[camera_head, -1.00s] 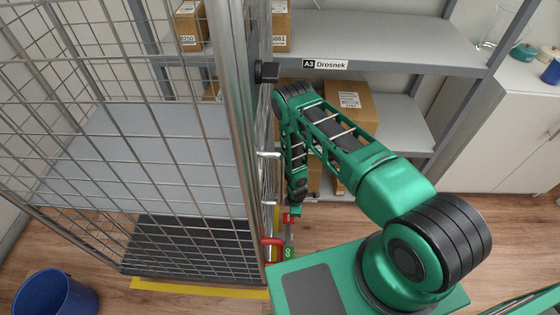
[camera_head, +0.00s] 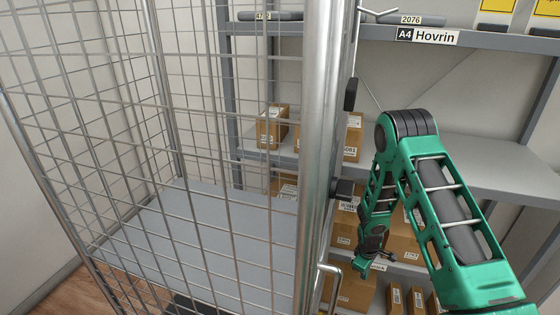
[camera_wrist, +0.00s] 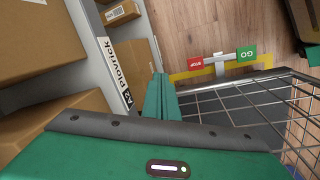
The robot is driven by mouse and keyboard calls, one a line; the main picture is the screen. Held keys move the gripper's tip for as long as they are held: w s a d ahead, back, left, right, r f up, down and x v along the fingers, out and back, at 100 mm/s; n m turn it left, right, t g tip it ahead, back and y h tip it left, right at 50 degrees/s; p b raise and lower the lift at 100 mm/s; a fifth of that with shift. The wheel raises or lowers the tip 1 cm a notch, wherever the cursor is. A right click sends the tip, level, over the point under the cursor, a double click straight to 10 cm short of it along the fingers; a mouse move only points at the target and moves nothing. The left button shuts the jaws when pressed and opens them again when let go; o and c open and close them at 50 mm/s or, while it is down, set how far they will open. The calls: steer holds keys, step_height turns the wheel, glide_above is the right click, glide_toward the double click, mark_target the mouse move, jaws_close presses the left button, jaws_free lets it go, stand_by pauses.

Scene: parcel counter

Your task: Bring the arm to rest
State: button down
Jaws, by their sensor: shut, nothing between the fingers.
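My green arm (camera_head: 450,215) rises at the right of the head view and bends at a black elbow joint. Its forearm hangs down to my gripper (camera_head: 362,268), just right of the cage cart's post and in front of the shelf. In the wrist view my gripper (camera_wrist: 160,97) has its green fingers together, with nothing between them. It points down past the shelf edge towards the floor.
The wire cage cart (camera_head: 320,120) stands close left of my arm. The shelf unit (camera_head: 480,165) behind holds cartons (camera_head: 350,135). The wrist view shows cartons (camera_wrist: 60,40) at left, a "Plovrick" label (camera_wrist: 116,72), red STOP and green GO pedals (camera_wrist: 246,54), and bare floor.

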steer(key=s+d+r+m, duration=0.3)
steer(key=s+r, duration=0.1)
steer(key=r, duration=0.7)
steer(key=s+d+r+m, duration=0.2)
steer(key=s+d+r, duration=0.2)
steer(key=r, duration=0.6)
steer(key=s+d+r+m, duration=0.3)
steer(key=s+r, duration=0.1)
steer(key=r, duration=0.7)
steer(key=s+a+r+m+y, duration=0.1)
steer(key=s+r+m, duration=0.3)
steer(key=s, duration=0.9)
steer(key=s+r+m+g, duration=0.1)
steer(key=s+r+m, duration=0.2)
steer(key=s+r, duration=0.6)
steer(key=s, duration=0.5)
steer(key=shift+a+r+m+y, duration=0.2)
steer(key=shift+a+m+y, duration=0.15)
steer(key=shift+m+y, duration=0.05)
steer(key=shift+w+f, duration=0.25)
steer(key=shift+w, duration=0.4)
